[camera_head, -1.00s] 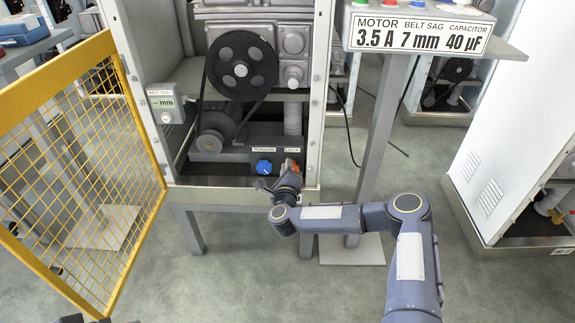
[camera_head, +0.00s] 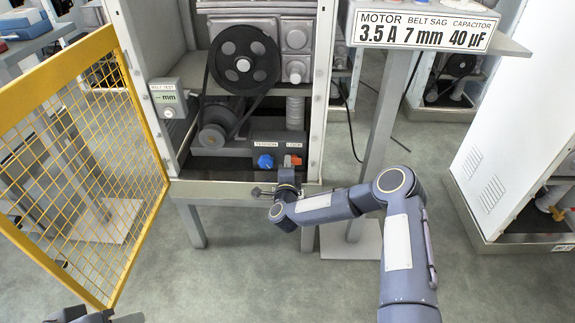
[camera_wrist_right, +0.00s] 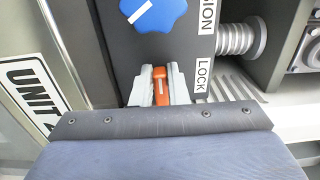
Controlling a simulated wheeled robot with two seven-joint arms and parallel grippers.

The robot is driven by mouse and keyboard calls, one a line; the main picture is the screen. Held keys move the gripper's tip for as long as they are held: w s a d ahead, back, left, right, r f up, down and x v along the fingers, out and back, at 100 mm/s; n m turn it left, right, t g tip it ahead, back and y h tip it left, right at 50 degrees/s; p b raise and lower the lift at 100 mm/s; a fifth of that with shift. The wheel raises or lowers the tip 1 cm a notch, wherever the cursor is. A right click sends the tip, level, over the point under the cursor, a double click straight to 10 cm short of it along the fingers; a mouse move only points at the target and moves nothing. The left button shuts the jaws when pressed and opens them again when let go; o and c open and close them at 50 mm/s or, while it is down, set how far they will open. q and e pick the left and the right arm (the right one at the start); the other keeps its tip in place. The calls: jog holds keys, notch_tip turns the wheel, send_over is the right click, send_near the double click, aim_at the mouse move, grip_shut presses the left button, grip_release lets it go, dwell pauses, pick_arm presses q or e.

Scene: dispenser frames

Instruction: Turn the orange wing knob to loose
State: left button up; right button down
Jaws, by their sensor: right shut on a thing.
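The orange wing knob (camera_head: 292,160) sits beside the LOCK label, low in the open machine cabinet. In the right wrist view, the orange wing knob (camera_wrist_right: 159,88) is upright between two pale fingers, with a white line on it. My right gripper (camera_wrist_right: 160,78) is shut on the knob. In the head view, my right gripper (camera_head: 290,168) reaches in over the cabinet's front lip, and its fingers are small there. Dark parts of my left gripper (camera_head: 85,316) show at the bottom left edge. Its fingertips cannot be made out.
A blue knob (camera_head: 265,161) by the TENSION label is close to the left of the orange knob. A belt pulley (camera_head: 243,62) is above. The yellow mesh door (camera_head: 150,120) stands open at left. A sign post (camera_head: 385,125) stands right of the cabinet.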

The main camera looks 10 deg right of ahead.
jog(key=shift+d+f, duration=0.2)
jog(key=c, duration=1.5)
grip_release()
jog(key=shift+o, duration=0.3)
jog(key=shift+r, duration=0.1)
jog(key=shift+s+a, duration=0.1)
jog(key=shift+s, duration=0.05)
jog(key=shift+s+a+r, duration=0.1)
jog(key=shift+s+a, duration=0.05)
jog(key=shift+s, duration=0.15)
jog(key=p+v, duration=0.2)
jog(key=v, duration=0.5)
